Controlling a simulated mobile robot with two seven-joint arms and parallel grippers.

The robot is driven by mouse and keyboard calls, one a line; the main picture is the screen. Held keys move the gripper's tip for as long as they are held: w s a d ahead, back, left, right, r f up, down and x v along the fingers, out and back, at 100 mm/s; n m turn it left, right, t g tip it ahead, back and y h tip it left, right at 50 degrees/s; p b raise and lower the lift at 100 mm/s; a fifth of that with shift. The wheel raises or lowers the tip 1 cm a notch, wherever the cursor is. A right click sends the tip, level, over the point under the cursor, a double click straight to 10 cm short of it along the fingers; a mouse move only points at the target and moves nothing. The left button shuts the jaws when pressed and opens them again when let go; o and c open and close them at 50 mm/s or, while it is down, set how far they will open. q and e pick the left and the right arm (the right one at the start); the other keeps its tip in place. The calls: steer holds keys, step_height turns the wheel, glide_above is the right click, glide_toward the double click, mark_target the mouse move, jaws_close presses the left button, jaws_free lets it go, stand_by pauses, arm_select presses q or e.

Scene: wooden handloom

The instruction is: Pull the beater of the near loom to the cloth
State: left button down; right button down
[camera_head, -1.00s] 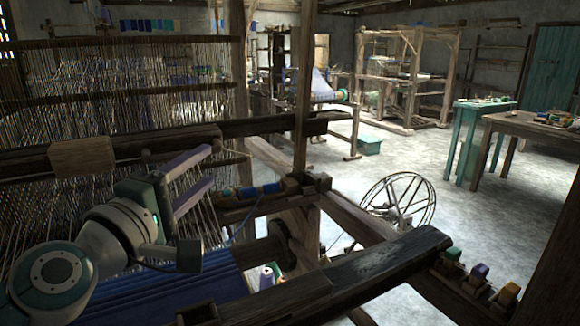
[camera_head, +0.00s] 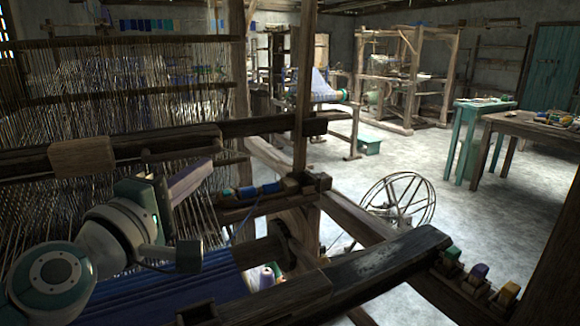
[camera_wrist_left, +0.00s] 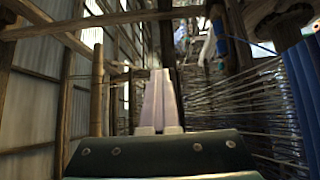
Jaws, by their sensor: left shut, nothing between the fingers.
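The near loom's long dark wooden bar (camera_head: 200,137), with a paler block (camera_head: 82,157) on it, crosses the left half of the head view and appears to be the beater. Blue cloth (camera_head: 165,299) lies below and nearer, partly hidden by my left arm. My left gripper (camera_head: 208,168) is shut and empty, its fingers just below the bar in the picture, in front of the pale warp threads. I cannot tell whether it touches the bar. In the wrist view the closed pale fingers (camera_wrist_left: 160,90) lie together. My right gripper is out of view.
A dark front beam (camera_head: 385,268) runs along the near side, with several coloured spools (camera_head: 480,271) at right. A shelf with a blue bobbin (camera_head: 270,187) sits beside the warp. A wire wheel (camera_head: 398,202) stands on the floor behind. Open floor and tables lie at right.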

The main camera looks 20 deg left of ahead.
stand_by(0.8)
arm_select(q)
steer(key=c, duration=0.8)
jaws_free()
steer(key=shift+s, duration=0.1)
steer(key=s, duration=0.9)
steer(key=shift+s+d+f+b, duration=0.3)
steer(key=shift+s+d+b, duration=0.05)
steer(key=shift+b, duration=0.1)
